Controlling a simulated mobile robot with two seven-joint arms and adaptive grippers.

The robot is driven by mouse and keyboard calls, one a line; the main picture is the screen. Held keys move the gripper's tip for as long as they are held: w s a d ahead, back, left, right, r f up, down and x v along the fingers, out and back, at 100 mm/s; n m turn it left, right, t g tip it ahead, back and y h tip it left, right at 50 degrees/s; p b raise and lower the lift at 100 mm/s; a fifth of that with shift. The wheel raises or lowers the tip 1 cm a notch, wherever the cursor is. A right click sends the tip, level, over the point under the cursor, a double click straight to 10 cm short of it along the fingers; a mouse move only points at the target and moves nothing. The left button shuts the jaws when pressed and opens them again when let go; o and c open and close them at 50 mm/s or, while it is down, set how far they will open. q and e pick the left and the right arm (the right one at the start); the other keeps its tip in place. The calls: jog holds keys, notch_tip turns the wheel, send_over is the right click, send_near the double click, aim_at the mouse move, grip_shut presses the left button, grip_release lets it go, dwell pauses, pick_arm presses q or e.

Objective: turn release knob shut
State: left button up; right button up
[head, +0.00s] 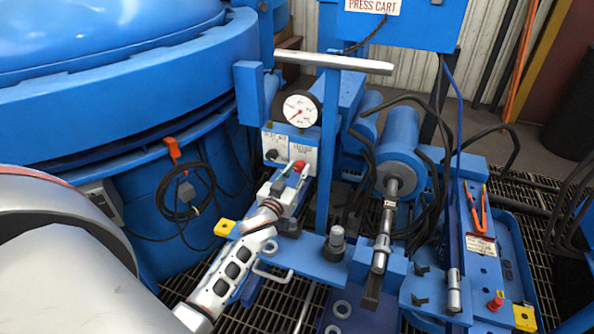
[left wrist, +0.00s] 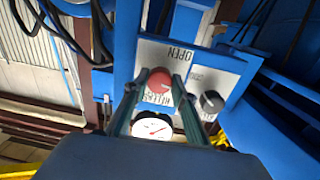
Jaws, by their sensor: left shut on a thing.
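The red release knob (head: 299,165) sits on a white label plate below the pressure gauge (head: 299,109) in the head view. My left gripper (head: 296,172) reaches up to it from the lower left. In the left wrist view the red knob (left wrist: 159,80) is between the two dark fingertips (left wrist: 158,86), and the gripper is shut on it. The plate there appears upside down, with OPEN legible on it. The fingers partly hide the knob's sides and its label. My right gripper is in neither view.
A black knob (head: 272,154) sits left of the red one, close to my fingers; it also shows in the wrist view (left wrist: 211,101). A horizontal grey bar (head: 335,62) crosses above the gauge. Blue cylinders (head: 400,145) and hoses stand to the right.

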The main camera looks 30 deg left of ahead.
pick_arm(q)
jog(key=m, duration=0.3)
jog(key=shift+r+p, duration=0.1)
jog(key=shift+p, duration=0.25)
jog(key=m, duration=0.4)
jog(key=shift+m, duration=0.4)
jog(key=m, duration=0.4)
jog(key=shift+y, duration=0.3)
jog(key=shift+m, duration=2)
jog(key=o, duration=1.1)
jog(key=v, duration=1.2)
jog(key=shift+d+r, duration=0.1)
jog(key=shift+r, duration=0.1)
